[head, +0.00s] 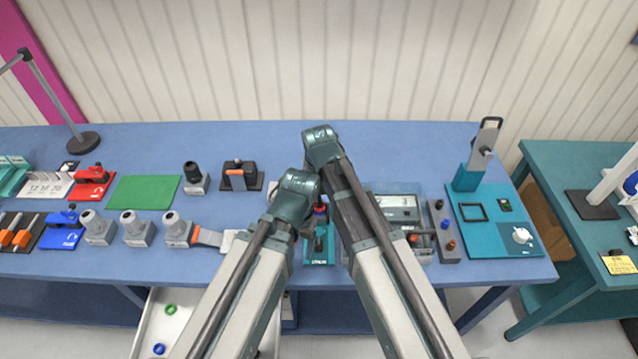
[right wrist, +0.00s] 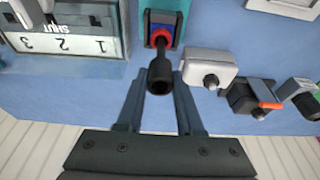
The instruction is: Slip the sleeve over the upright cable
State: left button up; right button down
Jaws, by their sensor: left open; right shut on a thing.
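My right gripper (right wrist: 161,78) is shut on a black tube-shaped sleeve (right wrist: 160,77), with one finger on each side. The sleeve's wide open end faces the wrist camera. Beyond it is a red-and-blue ring (right wrist: 161,37) on a teal base; a dark stem shows between ring and sleeve. Whether the sleeve is around the cable I cannot tell. In the head view the teal base (head: 319,245) and ring (head: 320,209) show between my arms. My left gripper (head: 294,200) is left of the base, open, its fingertips mostly hidden. My right arm hides the right gripper there.
A white box with a black knob (right wrist: 210,67) stands close beside the base. A clear-walled case (head: 400,205) is to the right, then a grey peg block (head: 443,232) and a teal station (head: 490,225). A green mat (head: 145,192) lies left. Several grey connectors stand front left.

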jog(key=shift+f+b, duration=0.4)
jog(key=shift+f, duration=0.2)
jog(key=shift+c, duration=2.3)
grip_release()
jog(key=shift+r, duration=0.1)
